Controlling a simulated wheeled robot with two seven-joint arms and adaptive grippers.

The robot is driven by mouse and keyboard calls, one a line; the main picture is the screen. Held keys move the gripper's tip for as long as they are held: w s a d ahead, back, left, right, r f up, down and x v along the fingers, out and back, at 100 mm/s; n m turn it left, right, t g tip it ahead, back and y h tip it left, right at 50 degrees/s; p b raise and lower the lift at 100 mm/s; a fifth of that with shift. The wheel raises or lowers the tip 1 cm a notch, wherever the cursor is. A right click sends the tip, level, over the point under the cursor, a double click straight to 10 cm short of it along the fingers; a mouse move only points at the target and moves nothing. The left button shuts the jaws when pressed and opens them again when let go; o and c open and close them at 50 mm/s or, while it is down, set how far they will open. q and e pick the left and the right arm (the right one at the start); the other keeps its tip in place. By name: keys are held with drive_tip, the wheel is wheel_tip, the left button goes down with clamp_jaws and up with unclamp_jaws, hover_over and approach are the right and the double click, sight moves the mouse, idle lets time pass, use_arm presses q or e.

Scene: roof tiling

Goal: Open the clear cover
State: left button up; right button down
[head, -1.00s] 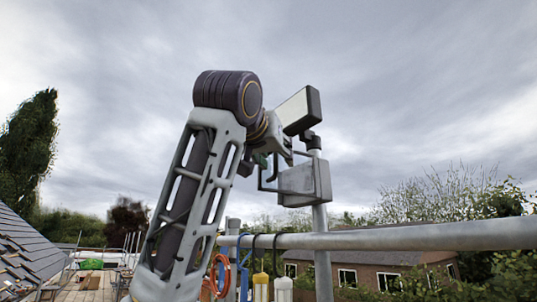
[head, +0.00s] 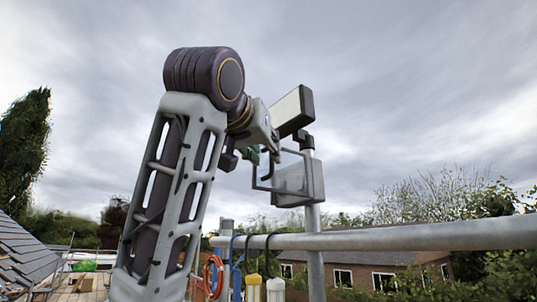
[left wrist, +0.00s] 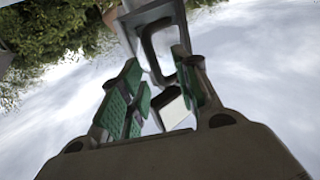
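A grey box (head: 297,184) is fixed on an upright post in the head view. A thin dark-edged frame, which looks like the clear cover (head: 254,178), stands out from the box's front on the left; its pane is hard to make out. My left gripper (head: 264,160) is beside this frame, at its upper left, partly hidden by its own wrist. In the left wrist view my left gripper (left wrist: 158,92) has its green-padded fingers apart. A grey frame (left wrist: 149,62) reaches down to the gap, close to the right finger; contact cannot be told. My right gripper is not in view.
A floodlight (head: 293,110) sits atop the post, just above the left gripper. A horizontal scaffold rail (head: 400,238) crosses below the box, with hanging cables and tools (head: 253,287) on it. A tiled roof (head: 25,258) lies at the lower left. Open sky surrounds the arm.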

use_arm(q)
drive_tip(key=a+v, duration=0.1)
drive_tip(key=v, duration=0.7)
drive_tip(key=shift+s+r, duration=0.15)
drive_tip(key=shift+s, duration=0.1)
drive_tip(key=shift+w, duration=0.1)
